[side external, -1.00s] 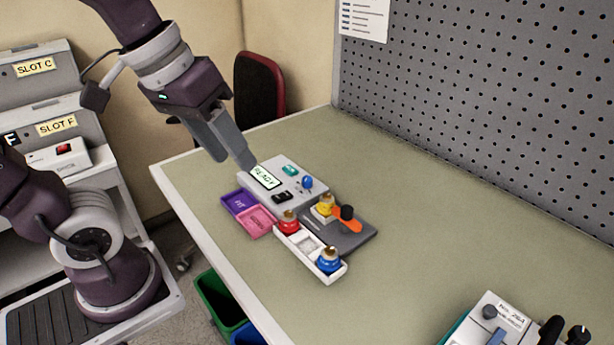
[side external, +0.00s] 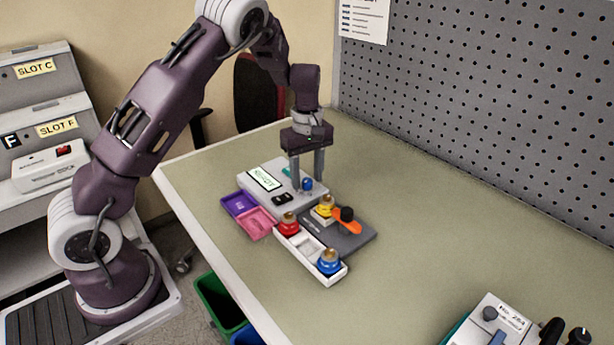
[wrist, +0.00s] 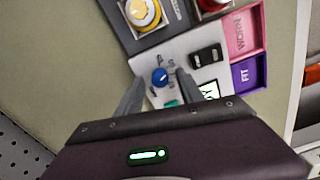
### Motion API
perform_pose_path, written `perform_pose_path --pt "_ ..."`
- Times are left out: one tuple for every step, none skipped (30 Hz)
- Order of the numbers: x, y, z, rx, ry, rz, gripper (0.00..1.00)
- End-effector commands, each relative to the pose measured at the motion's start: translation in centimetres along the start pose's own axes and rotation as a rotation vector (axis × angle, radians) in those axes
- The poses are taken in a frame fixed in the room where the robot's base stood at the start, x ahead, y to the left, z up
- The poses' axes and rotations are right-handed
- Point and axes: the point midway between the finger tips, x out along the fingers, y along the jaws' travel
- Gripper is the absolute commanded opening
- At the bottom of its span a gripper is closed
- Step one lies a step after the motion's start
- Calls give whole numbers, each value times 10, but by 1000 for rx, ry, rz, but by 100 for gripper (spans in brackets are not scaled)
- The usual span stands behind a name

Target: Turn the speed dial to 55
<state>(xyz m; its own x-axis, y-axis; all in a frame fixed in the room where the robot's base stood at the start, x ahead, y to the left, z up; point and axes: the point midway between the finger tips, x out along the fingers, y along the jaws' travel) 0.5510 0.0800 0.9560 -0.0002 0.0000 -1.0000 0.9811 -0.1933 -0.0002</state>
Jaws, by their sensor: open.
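The pump (side external: 270,187) is a light grey panel on the table, with a lit display (side external: 264,178) at its left and a black switch (side external: 283,198) on its front part. The speed dial is a small blue knob (side external: 307,184) at the panel's right side; it also shows in the wrist view (wrist: 160,77) with a light pointer mark and tiny labels around it, too small to read. My gripper (side external: 307,183) points down over the dial, fingers apart. In the wrist view the two fingers (wrist: 162,86) stand on either side of the dial, and I see gaps between them and it.
Purple (side external: 238,203) and pink (side external: 258,221) trays lie left of the pump. A white holder (side external: 305,246) with red and blue-based fittings is in front, beside a dark plate (side external: 352,240) with a yellow fitting and orange lever. Another device (side external: 495,325) stands front right.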

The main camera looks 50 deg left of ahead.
Motion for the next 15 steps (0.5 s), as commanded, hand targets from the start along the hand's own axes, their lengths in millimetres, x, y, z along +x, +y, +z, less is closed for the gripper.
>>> perform_pose_path --pt "4 0 0 0 0 -1 45" --pt "5 0 0 0 0 0 45" --pt "5 0 0 0 0 0 45" --pt "6 0 0 0 0 0 45" --pt "6 0 0 1 0 0 45" --pt "5 0 0 1 0 0 45" --pt "5 0 0 1 0 0 45" --pt "5 0 0 1 0 0 45" --pt "5 0 0 1 0 0 41" --pt "5 0 0 1 0 0 35" --pt "5 0 0 1 0 0 29" --pt "5 0 0 1 0 0 21" --pt "5 0 0 2 0 0 15" --pt "5 0 0 2 0 0 10" --pt "5 0 0 2 0 0 2"
